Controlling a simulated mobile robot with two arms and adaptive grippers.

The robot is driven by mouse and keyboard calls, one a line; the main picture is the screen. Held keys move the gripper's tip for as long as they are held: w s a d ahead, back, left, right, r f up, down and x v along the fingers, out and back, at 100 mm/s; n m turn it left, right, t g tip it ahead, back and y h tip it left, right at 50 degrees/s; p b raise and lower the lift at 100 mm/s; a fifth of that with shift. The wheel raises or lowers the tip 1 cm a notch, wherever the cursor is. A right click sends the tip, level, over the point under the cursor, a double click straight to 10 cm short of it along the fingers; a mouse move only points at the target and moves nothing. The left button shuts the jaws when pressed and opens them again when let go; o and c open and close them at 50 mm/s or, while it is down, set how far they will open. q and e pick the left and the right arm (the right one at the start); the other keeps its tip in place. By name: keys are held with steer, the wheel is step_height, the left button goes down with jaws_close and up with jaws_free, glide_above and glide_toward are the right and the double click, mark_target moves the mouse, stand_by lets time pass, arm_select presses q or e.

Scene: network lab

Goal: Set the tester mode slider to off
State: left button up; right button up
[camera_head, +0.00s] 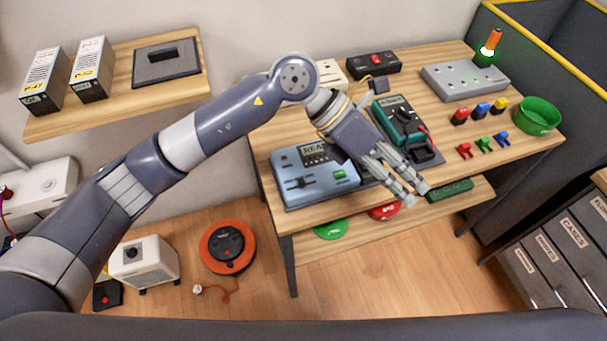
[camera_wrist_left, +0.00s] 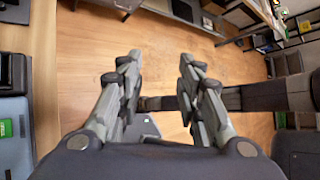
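The tester (camera_head: 315,185) is a light blue box on the front left of the wooden workbench. Its small display reads something like "REA", with the rest hidden by my left gripper. A dark slider-like control shows on its top face at left, and a green patch at right; the exact slider position is too small to tell. My left gripper (camera_head: 408,192) hangs over the bench's front edge, to the right of the tester and apart from it. Its fingers are spread and empty, also in the left wrist view (camera_wrist_left: 159,60). My right gripper is not in view.
Right of the tester lies a green multimeter (camera_head: 402,120) on a dark tray. Farther right are a grey box (camera_head: 465,82), coloured clips and a green bowl (camera_head: 538,115). A lower shelf (camera_head: 340,235) sits under the bench. An orange cable reel (camera_head: 228,247) stands on the floor.

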arm_select(q)
steer(key=w+a+f+m+t+y, duration=0.1)
steer(key=w+a+f+t+y, duration=0.25)
steer(key=w+a+y, duration=0.35)
steer(key=t+y, duration=0.1)
steer(key=y, duration=0.2)
glide_toward(304, 180)
step_height(304, 180, down, 9)
steer(key=shift+s+a+r+p, duration=0.1)
steer(key=shift+s+a+p, duration=0.1)
steer(key=shift+p, duration=0.5)
jaws_close()
